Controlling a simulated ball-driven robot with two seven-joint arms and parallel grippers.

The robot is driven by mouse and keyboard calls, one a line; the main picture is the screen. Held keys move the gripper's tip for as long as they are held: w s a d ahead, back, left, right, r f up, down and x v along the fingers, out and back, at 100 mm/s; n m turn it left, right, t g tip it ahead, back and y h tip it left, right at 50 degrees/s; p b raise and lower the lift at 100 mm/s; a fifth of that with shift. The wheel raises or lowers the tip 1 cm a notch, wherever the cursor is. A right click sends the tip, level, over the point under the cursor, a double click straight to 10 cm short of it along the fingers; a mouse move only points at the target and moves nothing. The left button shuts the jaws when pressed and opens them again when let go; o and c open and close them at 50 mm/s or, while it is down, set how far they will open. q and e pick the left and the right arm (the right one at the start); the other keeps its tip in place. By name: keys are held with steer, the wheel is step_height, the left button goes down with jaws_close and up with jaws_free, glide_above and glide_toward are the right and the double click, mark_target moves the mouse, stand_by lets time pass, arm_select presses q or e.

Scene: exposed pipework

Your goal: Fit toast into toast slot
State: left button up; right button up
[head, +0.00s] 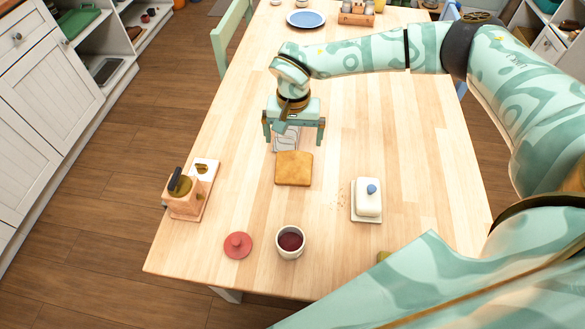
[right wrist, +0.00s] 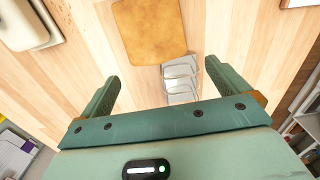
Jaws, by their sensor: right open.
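The toast (head: 294,168) is a golden-brown slice that looks to lie flat on the wooden table, on the near side of the toast rack. It also shows at the top of the right wrist view (right wrist: 150,30). The pale toast rack (head: 287,139) has several slots and sits just behind the toast; the right wrist view shows it (right wrist: 181,80) between my fingers. Nothing shows in its slots. My right gripper (head: 294,138) is open and empty above the rack, one finger to each side, partly hiding it. My left gripper is not in view.
A white butter dish (head: 367,200) with a blue knob stands to the right. A mug of dark red drink (head: 290,242) and a red lid (head: 238,245) are near the front edge. A copper-coloured appliance (head: 184,196) stands at left. A blue plate (head: 306,19) is far back.

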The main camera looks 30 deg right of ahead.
mark_target(295, 155)
step_height(295, 155, down, 2)
steer(key=shift+s+f, duration=0.1)
step_height(295, 155, down, 5)
steer(key=shift+s+d+r+b, duration=0.1)
steer(key=shift+s+r+b, duration=0.05)
steer(key=shift+b, duration=1)
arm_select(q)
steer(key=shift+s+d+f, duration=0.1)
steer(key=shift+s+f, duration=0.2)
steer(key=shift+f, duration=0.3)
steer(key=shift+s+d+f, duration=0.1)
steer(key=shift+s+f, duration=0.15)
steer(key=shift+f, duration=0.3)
arm_select(e)
steer(key=shift+r, duration=0.1)
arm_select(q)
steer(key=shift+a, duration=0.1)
arm_select(e)
steer(key=c, duration=0.4)
